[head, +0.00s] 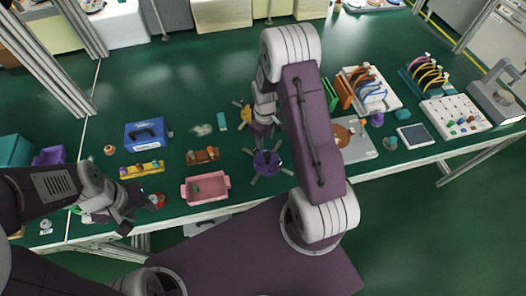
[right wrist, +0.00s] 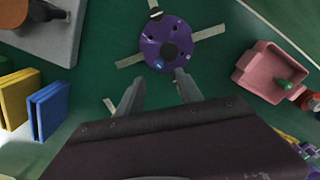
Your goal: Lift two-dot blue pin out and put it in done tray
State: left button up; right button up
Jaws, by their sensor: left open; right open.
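A purple round fixture (head: 267,162) with pale radial arms sits on the green table; in the right wrist view (right wrist: 168,42) it has a dark centre and small fittings near its rim. I cannot make out a two-dot blue pin. A pink tray (head: 206,187) holds a green pin; it shows at right in the right wrist view (right wrist: 268,75). No label tells whether it is the done tray. My right gripper (right wrist: 158,88) is open and empty, its fingertips just short of the purple fixture's edge in that view. My left gripper (head: 142,207) is open at the table's front left, near a red round item (head: 157,200).
A yellow round fixture (head: 245,114) stands behind the purple one, partly hidden by my right arm. A brown holder (head: 202,155), a yellow holder (head: 142,169) and a blue box (head: 147,134) stand left. A grey plate (head: 355,147) lies right.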

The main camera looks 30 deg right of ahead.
aim_at(265, 150)
notch_tip(265, 150, down, 3)
jog(key=shift+d+r, duration=0.1)
jog(key=shift+d, duration=0.05)
notch_tip(265, 150, down, 5)
jog(key=shift+r+p, duration=0.15)
jog(key=shift+p, duration=0.15)
jog(key=shift+f, duration=0.35)
grip_shut()
